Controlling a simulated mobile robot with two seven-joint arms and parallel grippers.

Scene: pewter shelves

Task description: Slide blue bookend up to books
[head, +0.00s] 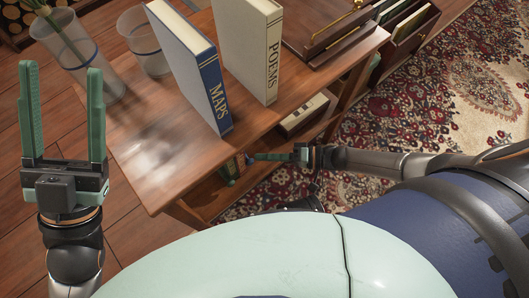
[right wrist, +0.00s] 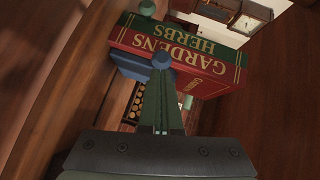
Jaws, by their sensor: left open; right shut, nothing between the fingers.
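In the right wrist view, a blue piece that looks like the bookend (right wrist: 128,64) is beside a red book lettered GARDENS (right wrist: 150,43) and a green book lettered HERBS (right wrist: 215,48). The lettering appears upside down. My right gripper (right wrist: 161,76) is shut and empty, its fingertips in front of the blue piece and books; I cannot tell whether they touch. In the head view the right gripper (head: 255,157) reaches left at the lower shelf, by the partly hidden books (head: 231,168). My left gripper (head: 64,112) is open and empty left of the shelf unit.
A clear vase (head: 75,55) and a glass (head: 146,45) stand at the left. The top overhangs the lower shelf and partly hides it.

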